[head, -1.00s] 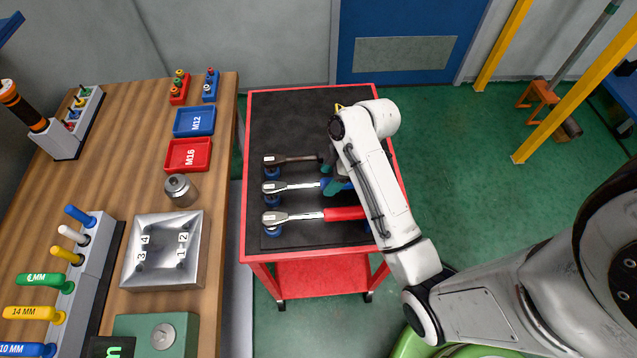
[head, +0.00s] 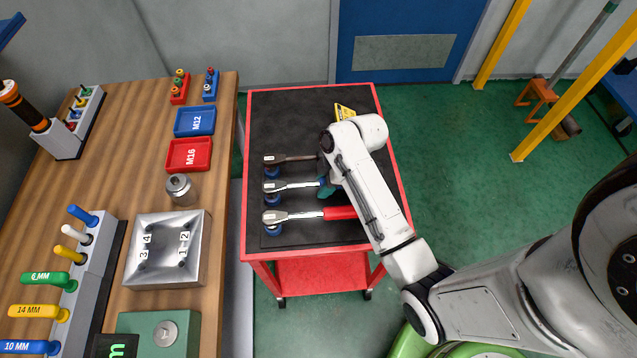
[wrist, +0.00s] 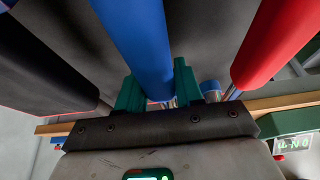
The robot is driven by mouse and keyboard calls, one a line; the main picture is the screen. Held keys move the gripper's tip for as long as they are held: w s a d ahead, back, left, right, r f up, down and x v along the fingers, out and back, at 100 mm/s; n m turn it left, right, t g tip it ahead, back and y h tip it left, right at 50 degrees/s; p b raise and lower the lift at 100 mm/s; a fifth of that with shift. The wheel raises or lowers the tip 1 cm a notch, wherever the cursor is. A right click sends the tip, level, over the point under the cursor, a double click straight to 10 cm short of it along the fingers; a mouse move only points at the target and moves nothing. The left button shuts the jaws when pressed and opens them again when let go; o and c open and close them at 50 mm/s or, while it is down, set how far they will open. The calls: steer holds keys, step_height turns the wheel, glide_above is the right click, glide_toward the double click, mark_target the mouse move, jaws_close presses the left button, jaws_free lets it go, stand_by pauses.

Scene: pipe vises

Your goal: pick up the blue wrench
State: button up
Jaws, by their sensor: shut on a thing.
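The blue wrench (head: 290,185) lies on the dark top of the red cart, between a black-handled wrench (head: 290,159) and a red-handled wrench (head: 310,215). In the head view its handle is mostly hidden by my arm. In the wrist view its blue handle (wrist: 140,40) runs between the two green fingers of my gripper (wrist: 158,92), which is shut on it. In the head view my gripper (head: 327,188) is partly hidden below my wrist, at the handle. I cannot tell whether the wrench is clear of its supports.
The red handle (wrist: 275,40) is close on the right in the wrist view, and the black handle (wrist: 40,65) on the left. A yellow item (head: 344,112) lies on the cart (head: 290,110) behind my arm. A wooden bench (head: 130,130) stands to the left.

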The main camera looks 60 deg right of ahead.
jaws_close()
steer(key=shift+r, duration=0.1)
